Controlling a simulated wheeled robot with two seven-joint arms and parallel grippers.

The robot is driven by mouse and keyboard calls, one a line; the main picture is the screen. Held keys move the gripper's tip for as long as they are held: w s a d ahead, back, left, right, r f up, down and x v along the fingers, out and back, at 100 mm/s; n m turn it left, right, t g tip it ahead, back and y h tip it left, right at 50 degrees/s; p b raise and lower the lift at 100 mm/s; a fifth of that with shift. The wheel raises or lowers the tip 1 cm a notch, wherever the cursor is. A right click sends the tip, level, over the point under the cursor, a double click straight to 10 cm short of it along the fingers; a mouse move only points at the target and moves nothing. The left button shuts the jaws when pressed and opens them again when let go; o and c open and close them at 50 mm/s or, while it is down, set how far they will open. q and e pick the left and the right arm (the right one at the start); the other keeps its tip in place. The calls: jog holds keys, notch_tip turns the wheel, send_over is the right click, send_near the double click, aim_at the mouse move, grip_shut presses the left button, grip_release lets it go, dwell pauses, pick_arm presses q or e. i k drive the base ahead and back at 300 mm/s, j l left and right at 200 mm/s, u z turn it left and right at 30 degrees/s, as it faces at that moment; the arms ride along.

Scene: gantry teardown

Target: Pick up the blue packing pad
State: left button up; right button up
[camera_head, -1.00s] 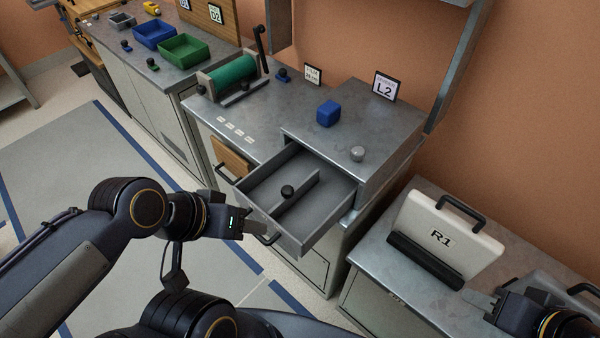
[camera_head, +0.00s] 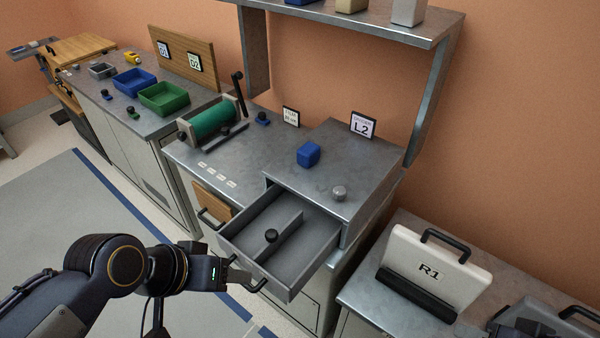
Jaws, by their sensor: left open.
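The blue packing pad (camera_head: 308,154) is a small blue block. It sits on the grey metal top of the raised cabinet (camera_head: 372,178), in front of the L2 sign. My left gripper (camera_head: 244,276) is open at the front of the pulled-out drawer, by its black handle (camera_head: 257,284). Whether its fingers touch the handle cannot be told. It is well below and left of the pad and holds nothing visible.
The open drawer (camera_head: 318,240) has a divider and a black knob. A shelf (camera_head: 330,14) overhangs behind. The white R1 case (camera_head: 445,262) stands at right. A green roller (camera_head: 212,120) stands at left.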

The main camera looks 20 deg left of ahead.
aim_at(306, 156)
jog(key=i+j+u, duration=0.15)
jog(key=u, duration=0.25)
jog(key=i+u, duration=0.35)
jog(key=k+j, duration=0.05)
jog(key=k, duration=0.05)
